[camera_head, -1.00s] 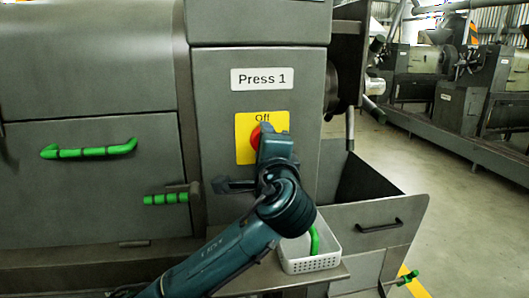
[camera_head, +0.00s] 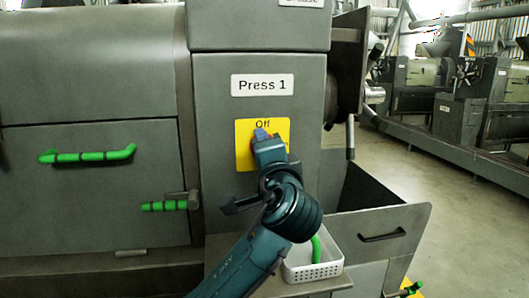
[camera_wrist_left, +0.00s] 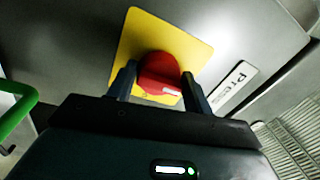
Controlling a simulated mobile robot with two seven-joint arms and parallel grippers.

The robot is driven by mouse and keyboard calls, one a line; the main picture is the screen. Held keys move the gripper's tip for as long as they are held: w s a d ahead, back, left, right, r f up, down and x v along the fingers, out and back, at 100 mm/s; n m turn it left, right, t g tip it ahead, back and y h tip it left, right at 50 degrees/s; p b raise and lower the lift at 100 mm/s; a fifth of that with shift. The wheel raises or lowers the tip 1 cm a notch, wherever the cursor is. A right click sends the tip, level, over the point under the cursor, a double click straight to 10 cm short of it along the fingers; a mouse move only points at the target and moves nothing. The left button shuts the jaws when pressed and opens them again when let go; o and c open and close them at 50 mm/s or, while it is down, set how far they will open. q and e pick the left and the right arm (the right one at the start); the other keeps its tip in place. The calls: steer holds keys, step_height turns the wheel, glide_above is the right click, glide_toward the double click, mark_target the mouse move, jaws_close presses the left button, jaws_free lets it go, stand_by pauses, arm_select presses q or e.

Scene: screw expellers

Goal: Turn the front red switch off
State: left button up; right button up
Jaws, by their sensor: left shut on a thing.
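The red switch (camera_wrist_left: 158,70) is a round knob with a white mark, on a yellow plate in the left wrist view. The same yellow plate (camera_head: 245,154), marked "Off" at its top, is on the front of the press below the "Press 1" label (camera_head: 262,85). My left gripper (camera_wrist_left: 157,77) is shut on the red switch, one finger on each side of it. In the head view my left gripper (camera_head: 263,137) covers the switch, so the knob is hidden there. My right gripper is not in view.
A white perforated basket (camera_head: 314,271) with a green-handled thing stands on a ledge below. Green handles stick out of the press at left (camera_head: 88,155) and lower left (camera_head: 164,206). An open metal bin (camera_head: 375,222) is at right, with open floor beyond it.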

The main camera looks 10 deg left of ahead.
arm_select(q)
steer(key=shift+d+f, duration=0.1)
steer(key=shift+f, duration=0.25)
steer(key=o, duration=0.7)
steer(key=shift+o, duration=1)
steer(key=shift+r, duration=0.2)
steer(key=b+v, duration=0.1)
steer(key=v, duration=1.2)
steer(key=shift+s, duration=0.1)
